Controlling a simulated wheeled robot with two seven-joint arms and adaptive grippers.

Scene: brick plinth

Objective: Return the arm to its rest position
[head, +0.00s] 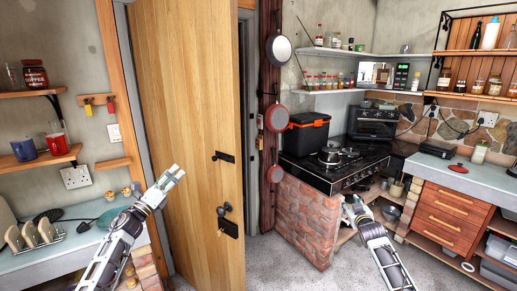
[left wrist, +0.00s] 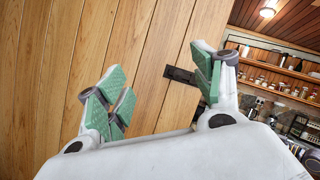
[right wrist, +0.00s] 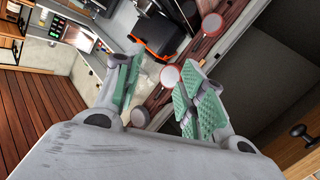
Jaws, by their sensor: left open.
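My left gripper (head: 172,176) is raised in front of the wooden door (head: 190,120) in the head view. Its green-padded fingers (left wrist: 160,92) stand wide apart in the left wrist view, with nothing between them and door planks behind. My right gripper (head: 354,204) is at the right of the brick plinth (head: 308,218), below the stove's front edge. In the right wrist view its fingers (right wrist: 162,90) are apart and hold nothing. Neither gripper visibly holds an object.
A black box with orange trim (head: 304,134) stands on the plinth beside the stove (head: 336,170). A wooden drawer unit (head: 446,217) is at the right. A counter with a plate rack (head: 35,237) is at the left. Grey floor between looks clear.

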